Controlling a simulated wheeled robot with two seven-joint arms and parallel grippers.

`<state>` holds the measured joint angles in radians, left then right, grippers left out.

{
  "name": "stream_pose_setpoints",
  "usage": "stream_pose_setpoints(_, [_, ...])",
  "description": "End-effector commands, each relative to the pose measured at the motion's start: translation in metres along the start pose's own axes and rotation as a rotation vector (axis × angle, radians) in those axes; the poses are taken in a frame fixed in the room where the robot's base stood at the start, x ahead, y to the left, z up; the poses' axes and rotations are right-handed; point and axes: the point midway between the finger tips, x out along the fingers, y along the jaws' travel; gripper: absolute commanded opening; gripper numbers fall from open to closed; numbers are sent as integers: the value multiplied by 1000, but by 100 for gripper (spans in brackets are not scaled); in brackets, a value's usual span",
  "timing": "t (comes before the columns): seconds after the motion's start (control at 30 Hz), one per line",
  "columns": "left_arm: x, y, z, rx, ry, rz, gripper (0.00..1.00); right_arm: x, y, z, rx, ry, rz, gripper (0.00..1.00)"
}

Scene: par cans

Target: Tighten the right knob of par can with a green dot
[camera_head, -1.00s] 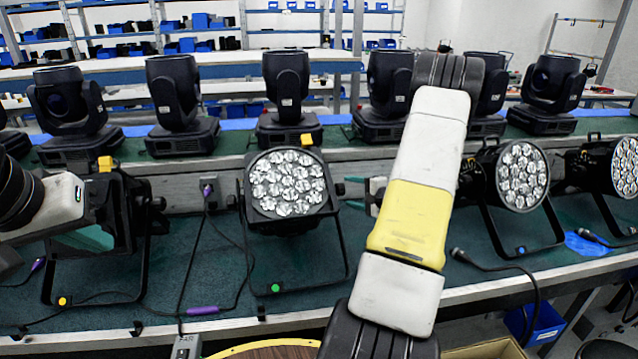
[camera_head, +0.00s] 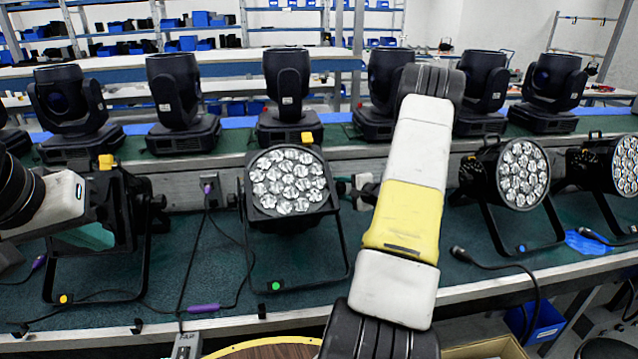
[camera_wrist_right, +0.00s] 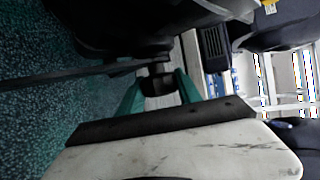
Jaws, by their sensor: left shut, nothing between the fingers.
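The par can with the green dot (camera_head: 276,286) has a round multi-lens face (camera_head: 288,184) and a black U-shaped stand, in the middle of the bench. Its right knob is mostly hidden in the head view by my right gripper (camera_head: 340,188), which is at the can's right side. In the right wrist view, my right gripper (camera_wrist_right: 158,88) has its two teal fingers apart, one on each side of a dark knob (camera_wrist_right: 157,82). Whether they touch it is unclear. My left gripper (camera_head: 95,237) is shut and empty in front of the yellow-dot par can (camera_head: 63,299).
A blue-dot par can (camera_head: 522,174) stands to the right, with another at the far right. Several moving-head lights (camera_head: 287,95) line the raised ledge behind. Cables (camera_head: 203,308) lie on the green bench top.

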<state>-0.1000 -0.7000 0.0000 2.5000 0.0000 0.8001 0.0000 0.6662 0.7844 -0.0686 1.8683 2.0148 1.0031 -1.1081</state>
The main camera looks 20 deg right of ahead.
Motion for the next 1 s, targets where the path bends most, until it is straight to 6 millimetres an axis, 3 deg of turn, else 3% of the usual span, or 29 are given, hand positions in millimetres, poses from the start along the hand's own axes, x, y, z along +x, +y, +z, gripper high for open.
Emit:
stream_pose_setpoints(0.47, [0, 0, 0, 0, 0, 0, 0, 0, -1, 0, 34, 0, 93, 1])
stream_pose_setpoints(1.0, [0, 0, 0, 0, 0, 0, 0, 1, -3, -1, 202, 1, 521, 1])
